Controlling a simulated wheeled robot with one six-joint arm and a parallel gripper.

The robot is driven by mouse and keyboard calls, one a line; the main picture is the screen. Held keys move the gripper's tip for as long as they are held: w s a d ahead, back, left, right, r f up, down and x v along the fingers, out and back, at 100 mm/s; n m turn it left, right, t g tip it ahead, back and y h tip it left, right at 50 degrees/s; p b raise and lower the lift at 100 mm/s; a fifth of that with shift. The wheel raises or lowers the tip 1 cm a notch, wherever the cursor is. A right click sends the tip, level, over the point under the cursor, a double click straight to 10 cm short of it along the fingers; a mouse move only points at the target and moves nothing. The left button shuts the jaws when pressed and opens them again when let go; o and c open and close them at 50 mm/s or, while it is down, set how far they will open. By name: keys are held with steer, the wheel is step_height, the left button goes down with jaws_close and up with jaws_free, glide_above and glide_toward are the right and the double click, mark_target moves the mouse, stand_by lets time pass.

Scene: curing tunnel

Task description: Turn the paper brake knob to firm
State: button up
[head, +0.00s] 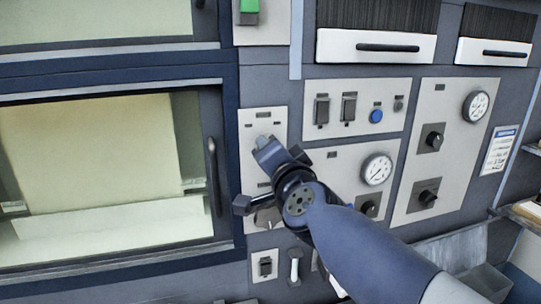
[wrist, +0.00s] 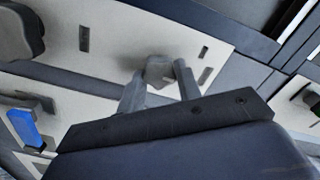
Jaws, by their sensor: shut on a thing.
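My gripper (head: 267,146) is at the narrow light panel (head: 262,118) just right of the large window. In the wrist view the two fingers of my gripper (wrist: 160,84) are shut on a small grey knob (wrist: 158,68) that stands out from this panel. In the head view the knob is hidden behind my gripper and wrist. The panel's labels are too small to read, so I cannot tell which mark the knob points to.
A dark handle (head: 213,170) stands on the window frame left of my gripper. A gauge panel (head: 335,160) and a switch panel (head: 358,88) lie to the right. Another dark knob (wrist: 18,38) is at the wrist view's upper left, with a blue part (wrist: 24,128) below it.

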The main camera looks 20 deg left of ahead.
steer(key=m, duration=0.4)
steer(key=m+b, duration=0.1)
steer(key=m, duration=0.3)
steer(key=shift+f+m, duration=0.2)
steer(key=shift+m, duration=0.2)
stand_by(0.4)
steer(key=o, duration=1)
steer(key=shift+p+v, duration=0.65)
steer(key=shift+v, duration=4.75)
